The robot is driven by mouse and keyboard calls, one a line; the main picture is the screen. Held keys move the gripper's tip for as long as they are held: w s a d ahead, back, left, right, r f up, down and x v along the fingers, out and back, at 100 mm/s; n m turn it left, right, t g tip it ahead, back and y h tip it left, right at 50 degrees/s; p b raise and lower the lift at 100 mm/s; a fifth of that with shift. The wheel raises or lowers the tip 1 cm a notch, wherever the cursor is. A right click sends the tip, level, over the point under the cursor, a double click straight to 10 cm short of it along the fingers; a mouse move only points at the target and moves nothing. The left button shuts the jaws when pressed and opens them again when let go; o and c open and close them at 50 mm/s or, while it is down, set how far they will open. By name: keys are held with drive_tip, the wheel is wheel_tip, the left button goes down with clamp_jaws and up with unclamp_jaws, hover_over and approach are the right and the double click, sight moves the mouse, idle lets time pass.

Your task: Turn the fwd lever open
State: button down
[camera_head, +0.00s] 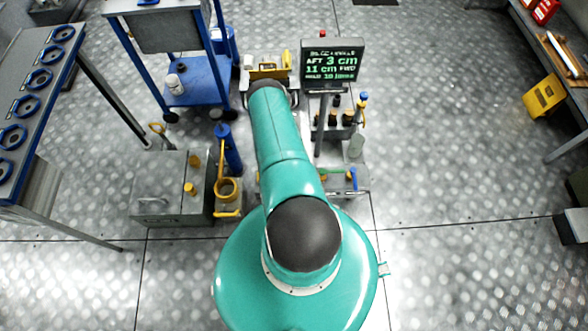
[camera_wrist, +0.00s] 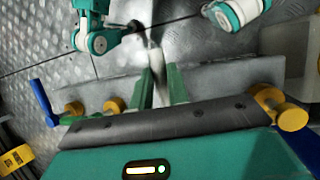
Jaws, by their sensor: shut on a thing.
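My gripper (camera_wrist: 160,82) shows in the wrist view with its two green fingers close together on a pale slim part (camera_wrist: 157,62). Whether this part is the fwd lever cannot be read from the picture. A grey block (camera_wrist: 215,75) lies behind the fingers. A blue lever (camera_wrist: 42,103) on a gold hub (camera_wrist: 75,110) stands at its left, and another blue lever (camera_wrist: 303,150) lies by a gold hub (camera_wrist: 290,116) at the right. In the head view my teal arm hides the gripper; a blue-handled lever (camera_head: 353,179) shows on the right of the arm.
A display (camera_head: 332,63) on a post reads AFT 3 cm and 11 cm FWD. A grey tank (camera_head: 165,190) with a blue hand pump (camera_head: 230,150) stands left of my arm. A blue cart (camera_head: 195,85) stands farther back.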

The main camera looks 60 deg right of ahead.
drive_tip(key=shift+w, duration=0.2)
idle(0.5)
drive_tip(key=c, duration=1.3)
unclamp_jaws()
drive_tip(key=shift+c, duration=0.2)
drive_tip(key=v, duration=1.3)
drive_tip(key=shift+r, duration=0.35)
drive_tip(key=shift+w+d, duration=0.1)
drive_tip(key=shift+d, duration=0.05)
